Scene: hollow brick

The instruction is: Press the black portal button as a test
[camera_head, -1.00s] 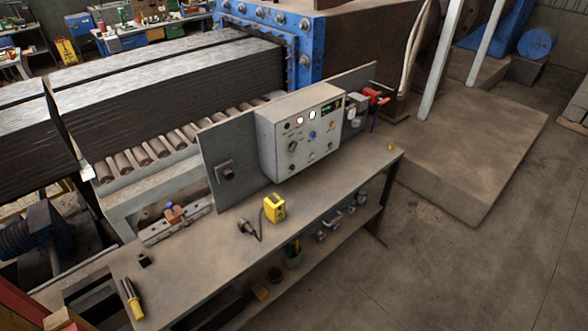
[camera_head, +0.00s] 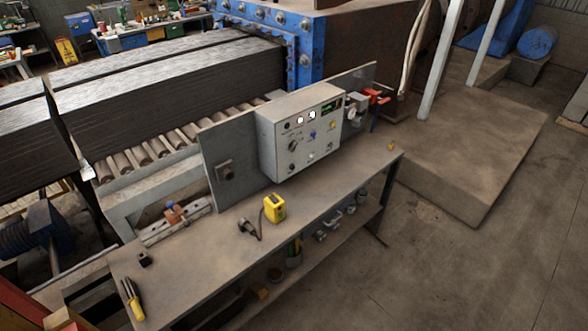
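A pale grey control box (camera_head: 270,150) stands on the workbench (camera_head: 190,260), fixed in front of an upright grey plate. Its face carries a green display (camera_head: 331,107), two lit white round buttons, a blue knob (camera_head: 312,134) and several small dark controls, including a dark knob (camera_head: 292,146). Which of them is the black portal button is too small to tell. A dark switch box (camera_head: 225,171) is on the grey plate (camera_head: 215,150) left of the control box. Neither of my grippers is in view.
A yellow tape measure (camera_head: 274,208), a dark plug-like thing (camera_head: 247,226) with a cord, a small black block (camera_head: 144,259) and yellow-handled pliers (camera_head: 133,299) lie on the bench. A red vise (camera_head: 376,97) is at its far end. Open floor (camera_head: 430,270) lies to the right.

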